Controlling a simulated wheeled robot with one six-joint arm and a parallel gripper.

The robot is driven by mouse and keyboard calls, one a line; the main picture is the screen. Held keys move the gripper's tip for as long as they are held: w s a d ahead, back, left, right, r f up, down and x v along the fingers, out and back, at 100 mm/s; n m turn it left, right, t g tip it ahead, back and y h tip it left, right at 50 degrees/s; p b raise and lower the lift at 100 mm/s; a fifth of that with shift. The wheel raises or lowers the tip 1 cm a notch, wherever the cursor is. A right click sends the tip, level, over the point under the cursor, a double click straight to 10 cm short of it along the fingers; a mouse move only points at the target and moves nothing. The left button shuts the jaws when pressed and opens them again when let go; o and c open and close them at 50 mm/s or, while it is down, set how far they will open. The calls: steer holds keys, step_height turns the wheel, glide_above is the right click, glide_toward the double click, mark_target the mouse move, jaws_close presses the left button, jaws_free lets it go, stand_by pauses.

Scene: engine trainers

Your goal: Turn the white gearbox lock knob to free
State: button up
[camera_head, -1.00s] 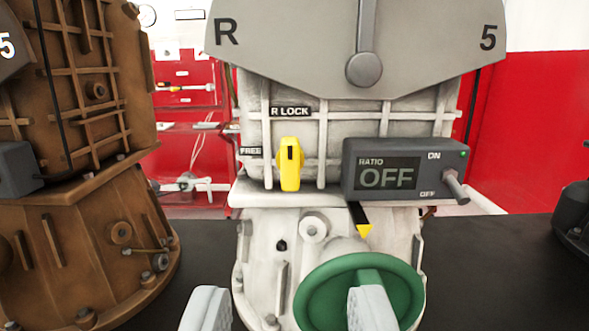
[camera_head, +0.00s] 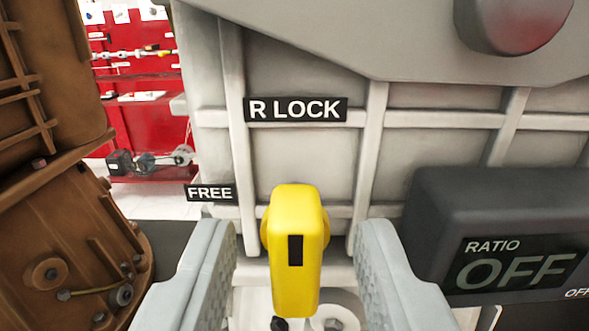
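The yellow lock knob (camera_head: 296,240) sits on the front of the white gearbox (camera_head: 300,60). It stands upright, with a black mark on its face. The R LOCK label (camera_head: 296,109) is above it and the FREE label (camera_head: 209,193) is to its upper left. My gripper (camera_head: 295,255) is open, with one grey finger on each side of the knob. A visible gap remains between each finger and the knob. How near the fingertips are in depth to the knob is hard to tell.
A dark ratio box (camera_head: 440,215) reading OFF juts out at the right, close to my right finger. A brown gearbox (camera_head: 70,230) stands at the left. A grey plate with a round knob (camera_head: 512,22) hangs above at the top right.

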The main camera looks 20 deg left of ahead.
steer(key=shift+x, duration=1.1)
steer(key=shift+c, duration=0.3)
jaws_close()
